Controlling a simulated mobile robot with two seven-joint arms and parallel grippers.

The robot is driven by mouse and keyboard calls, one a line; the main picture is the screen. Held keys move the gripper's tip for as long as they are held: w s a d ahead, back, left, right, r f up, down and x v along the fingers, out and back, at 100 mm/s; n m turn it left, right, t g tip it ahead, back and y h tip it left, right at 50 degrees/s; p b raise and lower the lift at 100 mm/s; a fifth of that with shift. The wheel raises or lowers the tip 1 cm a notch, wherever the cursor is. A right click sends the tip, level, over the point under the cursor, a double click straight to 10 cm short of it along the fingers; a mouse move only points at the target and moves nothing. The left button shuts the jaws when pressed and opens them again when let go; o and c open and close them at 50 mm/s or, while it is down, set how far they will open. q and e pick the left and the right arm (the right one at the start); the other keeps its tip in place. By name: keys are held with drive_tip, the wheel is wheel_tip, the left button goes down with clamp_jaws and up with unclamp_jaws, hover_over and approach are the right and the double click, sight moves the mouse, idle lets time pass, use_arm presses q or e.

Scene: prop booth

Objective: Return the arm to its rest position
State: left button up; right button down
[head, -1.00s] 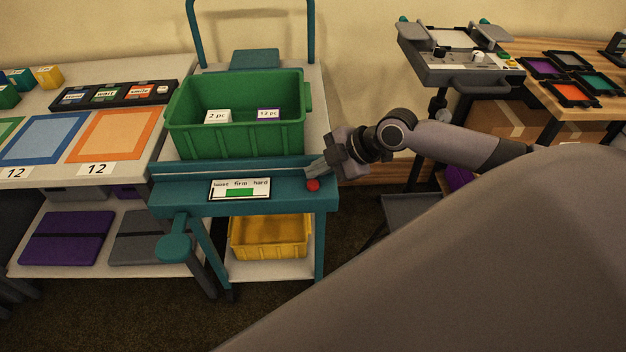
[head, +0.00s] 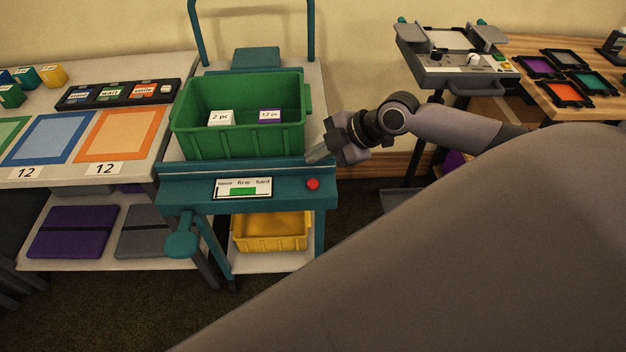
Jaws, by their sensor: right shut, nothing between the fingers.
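My right arm reaches in from the right to the teal cart. My right gripper (head: 316,157) is shut and empty. Its fingertips point left, over the right end of the cart's teal front rail (head: 230,169), behind and above a red button (head: 313,184). I cannot tell whether the fingertips touch the rail. They are clear of the button. My left gripper is not in view.
A green bin (head: 240,142) with two labelled cards stands on the cart. A table with coloured mats (head: 118,135) is left; a grey device (head: 458,72) stands right.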

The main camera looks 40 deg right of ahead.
idle(0.3)
drive_tip(key=s+a+f+m, duration=0.1)
drive_tip(key=a+f, duration=0.1)
drive_tip(key=s+a+f+m, duration=0.1)
drive_tip(key=a+f, duration=0.1)
drive_tip(key=s+a+f+m, duration=0.1)
drive_tip(key=f, duration=0.1)
drive_tip(key=shift+s+a+f+t, duration=0.15)
drive_tip(key=shift+a+f+t, duration=0.15)
drive_tip(key=shift+a+t, duration=0.1)
drive_tip(key=s+a+f+m+t+h, duration=0.1)
drive_tip(key=s+a+f+m+h, duration=0.1)
drive_tip(key=s+f+m, duration=0.2)
drive_tip(key=s+a+f+m+t+h, duration=0.1)
drive_tip(key=s+a+f+m, duration=0.1)
drive_tip(key=s+f+m, duration=0.2)
drive_tip(key=s+m, duration=0.3)
drive_tip(key=s, duration=0.3)
drive_tip(key=shift+f+m+t+h, duration=0.3)
drive_tip(key=shift+f+h, duration=0.05)
drive_tip(key=shift+h, duration=0.05)
